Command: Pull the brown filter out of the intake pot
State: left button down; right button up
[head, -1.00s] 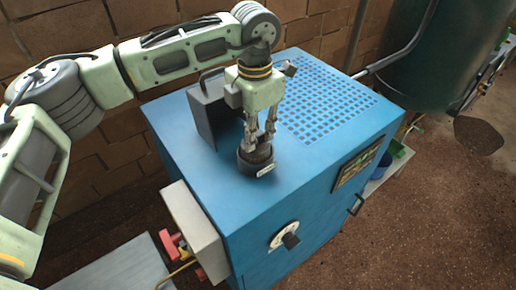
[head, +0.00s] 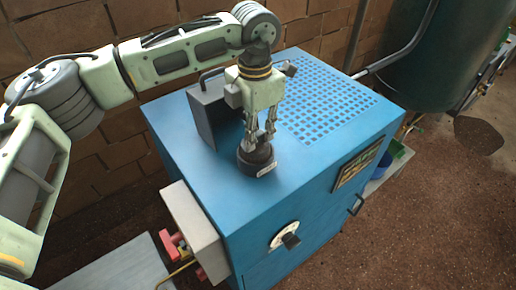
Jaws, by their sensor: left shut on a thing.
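The intake pot (head: 262,170) is a short dark round cup with a small pale label, standing on top of the blue cabinet (head: 215,178). My left gripper (head: 259,143) points straight down into the pot's mouth. Its fingers are shut on the brown filter (head: 257,153), which shows only as a dark brownish patch between and around the fingertips. The filter sits in the pot's opening, and its lower part is hidden by the pot wall. My right gripper is not in view.
A grey box with a handle (head: 206,115) stands on the cabinet just behind my left gripper. A perforated grille (head: 325,100) covers the cabinet's back right. A dial (head: 288,240) is on the front. A green tank (head: 420,55) stands at the upper right.

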pick_arm(q)
jog(key=shift+r, duration=0.65)
dwell(0.4)
jog(key=shift+r, duration=0.2)
jog(key=shift+r+p, duration=1.2)
jog(key=shift+r, duration=0.9)
jog(key=shift+r, duration=0.1)
jog(key=shift+r+p, duration=0.6)
jog(key=shift+r, duration=0.8)
